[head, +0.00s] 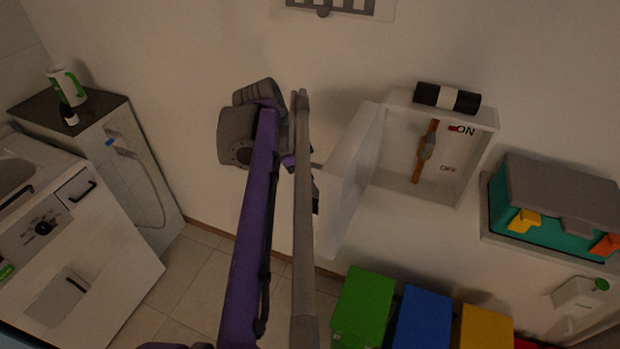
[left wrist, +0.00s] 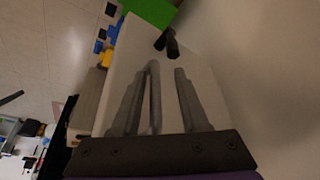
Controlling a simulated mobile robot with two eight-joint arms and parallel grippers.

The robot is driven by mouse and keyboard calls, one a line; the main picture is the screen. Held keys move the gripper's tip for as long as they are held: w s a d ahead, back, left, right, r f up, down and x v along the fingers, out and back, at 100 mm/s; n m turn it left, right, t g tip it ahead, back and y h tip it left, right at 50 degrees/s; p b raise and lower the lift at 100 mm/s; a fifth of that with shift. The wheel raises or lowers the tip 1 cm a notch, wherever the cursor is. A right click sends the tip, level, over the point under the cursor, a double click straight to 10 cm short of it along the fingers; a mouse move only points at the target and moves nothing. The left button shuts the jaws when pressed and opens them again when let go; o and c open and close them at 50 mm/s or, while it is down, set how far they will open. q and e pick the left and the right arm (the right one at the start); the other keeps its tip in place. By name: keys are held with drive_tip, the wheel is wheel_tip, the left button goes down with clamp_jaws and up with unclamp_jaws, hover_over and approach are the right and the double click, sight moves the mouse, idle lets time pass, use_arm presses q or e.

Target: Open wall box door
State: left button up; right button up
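The white wall box (head: 398,185) is on the wall right of centre in the head view. Its door (head: 347,190) stands swung well open to the left, and the inside shows an orange-brown lever (head: 417,168) with ON and OFF marks. My left gripper (left wrist: 166,70) is open in the left wrist view, with a gap between its fingers. The pale door panel (left wrist: 205,82) lies behind them, with a dark handle (left wrist: 165,42) beyond the tips. In the head view my arm largely hides this gripper, beside the door's outer face. Contact cannot be told. My right gripper is out of view.
A black roll with a white band (head: 447,97) lies on top of the box. Green (head: 362,305), blue (head: 423,318) and yellow (head: 486,328) bins stand below. A teal and grey unit (head: 560,200) is at the right. A white washing machine (head: 95,270) stands at the left.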

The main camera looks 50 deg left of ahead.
use_arm(q)
drive_tip(key=v, duration=1.1)
drive_tip(key=shift+f, duration=0.1)
idle(0.5)
